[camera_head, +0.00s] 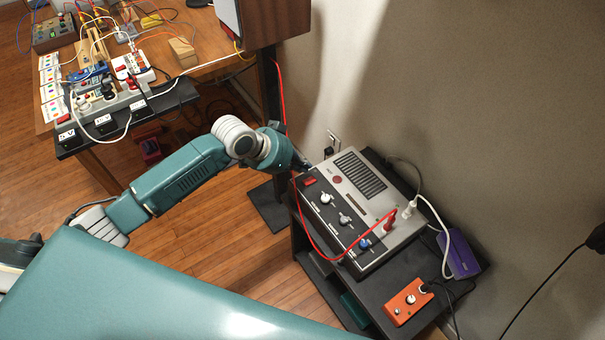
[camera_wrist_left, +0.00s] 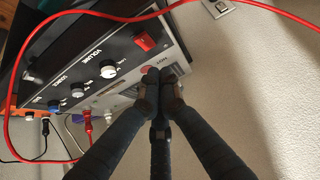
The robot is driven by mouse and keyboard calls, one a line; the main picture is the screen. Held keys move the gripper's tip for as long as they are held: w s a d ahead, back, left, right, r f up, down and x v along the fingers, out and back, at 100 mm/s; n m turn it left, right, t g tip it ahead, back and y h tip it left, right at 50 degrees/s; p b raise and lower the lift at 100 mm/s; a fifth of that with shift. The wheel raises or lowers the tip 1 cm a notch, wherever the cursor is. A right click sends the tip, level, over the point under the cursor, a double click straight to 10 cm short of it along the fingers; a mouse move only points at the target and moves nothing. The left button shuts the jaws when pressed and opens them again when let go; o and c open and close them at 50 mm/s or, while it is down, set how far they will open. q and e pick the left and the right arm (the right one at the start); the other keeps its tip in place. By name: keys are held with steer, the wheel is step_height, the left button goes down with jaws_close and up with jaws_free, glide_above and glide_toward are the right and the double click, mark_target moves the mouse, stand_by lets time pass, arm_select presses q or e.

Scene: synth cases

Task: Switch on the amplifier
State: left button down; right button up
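The amplifier (camera_head: 352,213) is a grey box with a dark control strip, lying on a black stand against the wall. Its red rocker switch (camera_head: 309,181) is at the strip's left end in the head view and shows in the wrist view (camera_wrist_left: 145,41) beside the VOLUME knob (camera_wrist_left: 108,69). My left gripper (camera_head: 304,166) is by the amplifier's far left corner, close to the switch. In the wrist view its dark fingertips (camera_wrist_left: 161,76) are together, with nothing seen between them, just below the switch in the picture. Whether they touch the amplifier I cannot tell. My right gripper is not in view.
A red cable (camera_head: 297,205) loops past the amplifier's front left to a red plug (camera_head: 388,222). An orange pedal (camera_head: 408,302) and a purple box (camera_head: 459,256) are on the stand. A cluttered wooden desk (camera_head: 215,68) is at upper left. Bare floor lies between.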

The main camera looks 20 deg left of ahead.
mark_target(309, 179)
arm_select(q)
step_height(309, 179, down, 4)
steer(key=shift+w+r, duration=0.1)
steer(key=shift+f, duration=0.45)
steer(key=shift+s+a+f, duration=0.1)
steer(key=shift+s+f, duration=0.15)
steer(key=shift+f, duration=0.2)
steer(key=shift+w, duration=0.1)
steer(key=shift+w+d+r+p, duration=0.3)
steer(key=shift+w+d, duration=0.15)
steer(key=shift+w, duration=0.05)
